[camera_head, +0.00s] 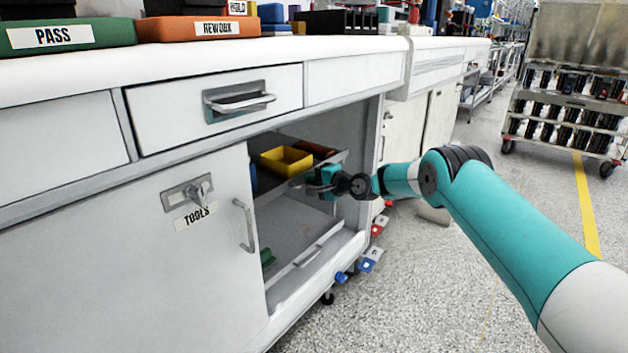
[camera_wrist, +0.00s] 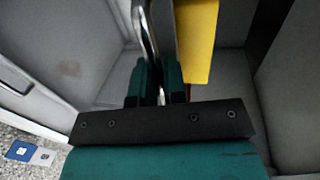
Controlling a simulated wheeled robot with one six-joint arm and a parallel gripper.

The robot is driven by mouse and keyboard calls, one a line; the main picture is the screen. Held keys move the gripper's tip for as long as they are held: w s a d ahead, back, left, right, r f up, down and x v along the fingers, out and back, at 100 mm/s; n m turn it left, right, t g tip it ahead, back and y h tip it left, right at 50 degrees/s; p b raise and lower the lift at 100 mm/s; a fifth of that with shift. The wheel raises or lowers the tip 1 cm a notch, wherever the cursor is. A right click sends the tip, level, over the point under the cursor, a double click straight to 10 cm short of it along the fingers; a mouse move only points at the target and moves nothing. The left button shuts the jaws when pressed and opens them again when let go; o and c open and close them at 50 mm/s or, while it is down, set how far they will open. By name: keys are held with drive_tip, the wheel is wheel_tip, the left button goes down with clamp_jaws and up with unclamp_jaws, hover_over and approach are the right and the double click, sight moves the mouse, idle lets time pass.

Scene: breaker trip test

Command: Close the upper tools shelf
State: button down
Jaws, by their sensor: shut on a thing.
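The upper tools shelf (camera_head: 340,158) is inside the open tools cabinet, with a yellow bin (camera_head: 286,160) and a dark red bin (camera_head: 315,149) on it. My gripper (camera_head: 308,185) is at the shelf's front edge. In the wrist view, my gripper's fingers (camera_wrist: 157,82) are shut on the metal shelf handle (camera_wrist: 148,32). The yellow bin also shows close beyond the fingers in the wrist view (camera_wrist: 198,40). My gripper partly hides the shelf front in the head view.
The lower shelf (camera_head: 290,222) has its own front handle. The tools door (camera_head: 130,250) stands left of the opening. The worktop (camera_head: 200,60) holds PASS and REWORK trays.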

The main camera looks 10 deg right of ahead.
drive_tip(key=c, duration=1.2)
unclamp_jaws()
drive_tip(key=shift+w+a+r, duration=0.1)
drive_tip(key=shift+a+r, duration=0.05)
drive_tip(key=shift+a, duration=0.05)
drive_tip(key=shift+d, duration=0.1)
drive_tip(key=shift+s+d+r+p, duration=0.1)
drive_tip(key=shift+s+d+p, duration=0.2)
drive_tip(key=shift+s+d, duration=0.1)
drive_tip(key=p+v, duration=0.4)
drive_tip(key=v, duration=1.2)
drive_tip(key=shift+s, duration=0.2)
drive_tip(key=shift+r, duration=0.1)
